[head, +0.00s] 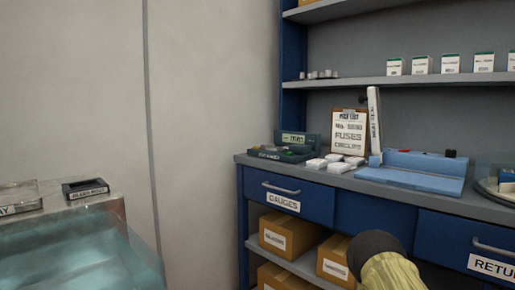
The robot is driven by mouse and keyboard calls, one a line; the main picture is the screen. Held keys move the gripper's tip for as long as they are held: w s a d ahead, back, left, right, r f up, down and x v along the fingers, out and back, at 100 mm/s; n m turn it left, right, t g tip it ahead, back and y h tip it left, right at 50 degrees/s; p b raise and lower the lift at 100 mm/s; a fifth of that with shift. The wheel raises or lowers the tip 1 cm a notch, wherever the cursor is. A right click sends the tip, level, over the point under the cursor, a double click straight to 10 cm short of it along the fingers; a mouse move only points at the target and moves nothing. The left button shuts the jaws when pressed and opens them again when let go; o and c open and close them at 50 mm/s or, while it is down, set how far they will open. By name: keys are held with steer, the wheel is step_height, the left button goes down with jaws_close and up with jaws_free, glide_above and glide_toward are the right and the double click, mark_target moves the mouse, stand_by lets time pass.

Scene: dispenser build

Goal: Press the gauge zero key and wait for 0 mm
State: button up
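A dark green device (288,149), which looks like the gauge, sits at the left end of the blue counter. It has a raised back with a small lit display (293,139) and a flat front part with a label. The display text is too small to read, and I cannot make out a zero key. My gripper is not seen. A rounded dark and yellowish part at the bottom, right of centre, may be part of my arm.
White packets (317,164), a pick-list clipboard (348,132) and a blue tray-like device (412,170) stand right of the green device. The drawer labelled GAUGES (290,195) is shut below. Cardboard boxes (289,235) fill the lower shelf. A clear bin (75,255) is at left.

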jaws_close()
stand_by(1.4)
